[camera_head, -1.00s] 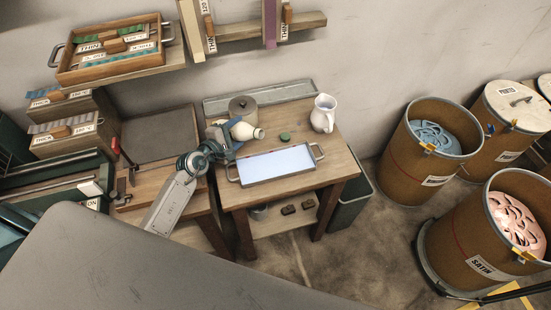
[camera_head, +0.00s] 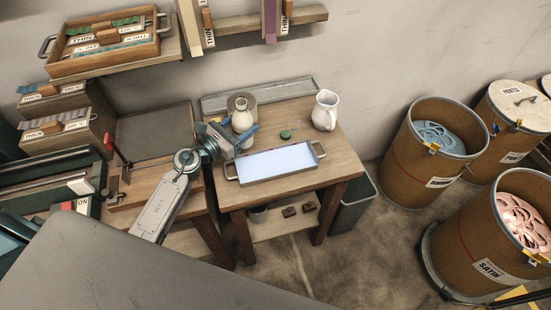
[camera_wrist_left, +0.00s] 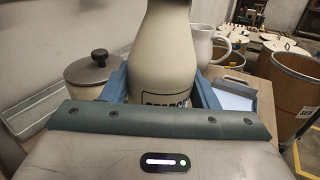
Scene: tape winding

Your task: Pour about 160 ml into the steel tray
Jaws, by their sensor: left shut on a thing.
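A cream bottle (camera_head: 242,118) with a narrow neck stands upright in the grip of my left gripper (camera_head: 241,132). In the left wrist view the same bottle (camera_wrist_left: 163,55) sits between the blue fingers, which are shut on its body. The steel tray (camera_head: 272,176) lies on the wooden table, just below and right of the bottle, with a pale, bright inside. A green cap (camera_head: 285,134) lies on the table behind the tray. I do not see my right gripper.
A white pitcher (camera_head: 325,110) stands at the table's back right. A lidded pot (camera_wrist_left: 97,73) stands behind the bottle. Small dark blocks (camera_head: 289,212) lie on the lower shelf. Large drums (camera_head: 424,165) stand on the floor to the right. Bare tabletop shows right of the tray.

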